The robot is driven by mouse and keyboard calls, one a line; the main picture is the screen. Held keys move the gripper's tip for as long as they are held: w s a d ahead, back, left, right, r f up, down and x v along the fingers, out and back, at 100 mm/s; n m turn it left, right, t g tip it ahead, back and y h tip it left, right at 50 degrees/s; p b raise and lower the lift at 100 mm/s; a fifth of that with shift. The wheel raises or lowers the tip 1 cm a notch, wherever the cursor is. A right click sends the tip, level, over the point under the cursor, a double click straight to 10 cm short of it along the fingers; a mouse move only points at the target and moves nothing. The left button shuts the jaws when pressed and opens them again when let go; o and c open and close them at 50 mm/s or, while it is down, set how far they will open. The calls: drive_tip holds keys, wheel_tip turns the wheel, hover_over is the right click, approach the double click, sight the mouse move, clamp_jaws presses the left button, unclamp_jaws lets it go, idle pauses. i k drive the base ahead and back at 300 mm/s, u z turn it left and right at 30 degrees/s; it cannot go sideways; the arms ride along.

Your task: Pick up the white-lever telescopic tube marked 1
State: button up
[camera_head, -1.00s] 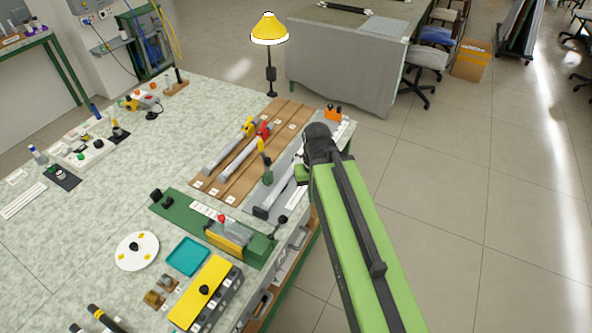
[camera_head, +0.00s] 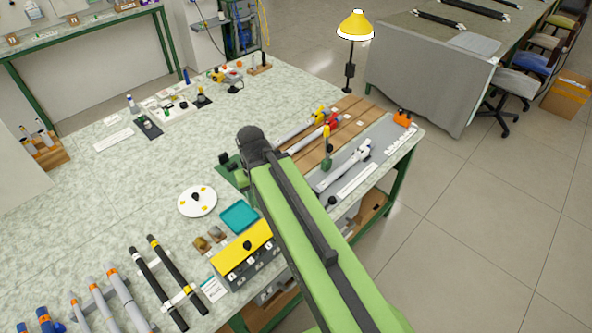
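A grey tube with a white lever (camera_head: 360,153) lies on a grey tray (camera_head: 329,186) at the right end of the bench. Any number on it is too small to read. A tube with a yellow lever (camera_head: 292,133) and one with a red lever (camera_head: 311,137) lie side by side on a brown grooved board (camera_head: 350,112) behind it. My green arm rises from the bottom right and its dark end is left of the grey tray. My gripper's fingers do not show; the arm hides that spot.
A yellow-topped box (camera_head: 245,244), a teal tray (camera_head: 240,216) and a white disc (camera_head: 197,201) are nearer. Black tubes (camera_head: 175,277) and grey orange-capped tubes (camera_head: 127,297) lie front left. A yellow lamp (camera_head: 356,26) stands behind.

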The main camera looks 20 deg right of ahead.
sight(331, 179)
drive_tip(key=u, duration=1.45)
drive_tip(key=k, duration=0.2)
drive_tip(key=u, duration=2.25)
drive_tip(key=k, duration=2.9)
drive_tip(key=z, duration=0.6)
